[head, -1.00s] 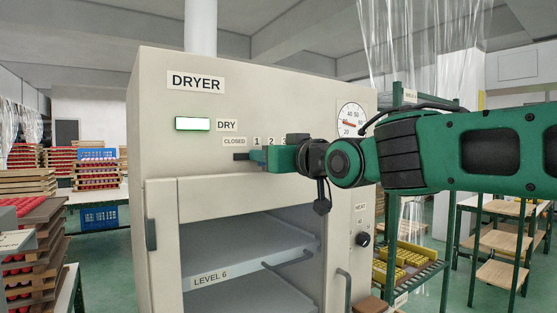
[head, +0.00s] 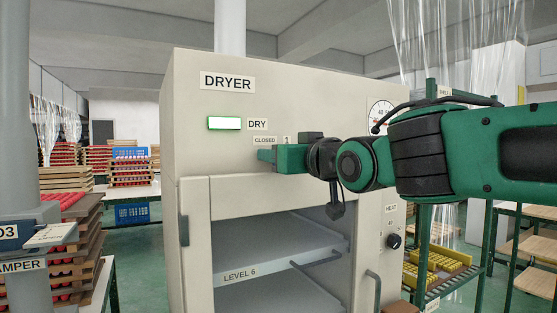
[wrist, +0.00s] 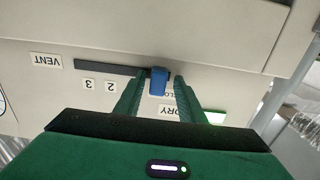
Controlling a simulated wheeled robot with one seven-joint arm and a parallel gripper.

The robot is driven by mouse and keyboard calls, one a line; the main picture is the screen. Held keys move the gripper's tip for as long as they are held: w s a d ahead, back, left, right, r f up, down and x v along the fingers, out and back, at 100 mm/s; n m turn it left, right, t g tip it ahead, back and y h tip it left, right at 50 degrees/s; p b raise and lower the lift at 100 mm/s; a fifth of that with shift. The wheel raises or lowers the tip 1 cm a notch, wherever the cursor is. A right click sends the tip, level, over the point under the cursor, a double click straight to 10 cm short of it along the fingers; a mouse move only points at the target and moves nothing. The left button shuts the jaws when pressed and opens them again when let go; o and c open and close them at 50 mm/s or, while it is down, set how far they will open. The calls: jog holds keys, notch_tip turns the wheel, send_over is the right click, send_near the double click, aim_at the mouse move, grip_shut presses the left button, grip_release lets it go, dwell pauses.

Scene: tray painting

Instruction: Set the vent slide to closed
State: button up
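The vent slide's blue knob (wrist: 158,82) stands in a dark slot (wrist: 100,69) on the dryer front, near the slot's right end in the wrist view, the end beside the partly hidden CLOSED label (wrist: 191,93). My gripper (wrist: 159,82) is open, with one finger on each side of the knob and a visible gap on both sides. In the head view my gripper (head: 264,155) is just below the CLOSED label (head: 264,140) and hides the knob and slot.
The dryer (head: 190,120) has a lit DRY lamp (head: 224,123) above the slot and an open bay with shelves (head: 290,245) below. A dial gauge (head: 380,113) is partly behind my arm. A grey column (head: 25,120) and stacked trays (head: 85,235) stand at the left.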

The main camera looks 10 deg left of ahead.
jog(key=v, duration=1)
jog(key=shift+s+d, duration=0.25)
jog(key=shift+f, duration=0.1)
jog(key=w+d+f+m+g+h, duration=0.2)
jog(key=d+f+m+g+h, duration=0.55)
jog(key=d+f, duration=1.75)
jog(key=s+d+f+m+g+h, duration=0.3)
jog(key=s+d+f+h, duration=0.1)
jog(key=s+d+f, duration=0.85)
jog(key=s+d+f+m+g+y, duration=0.1)
jog(key=s+d+f+g, duration=0.1)
jog(key=s, duration=0.4)
jog(key=s+d+f+m+g, duration=0.1)
jog(key=s+g, duration=0.1)
jog(key=s, duration=0.5)
jog(key=shift+s+d+f+m+g+y, duration=0.2)
jog(key=shift+d+f+m+g+y, duration=0.15)
jog(key=shift+d+f, duration=0.05)
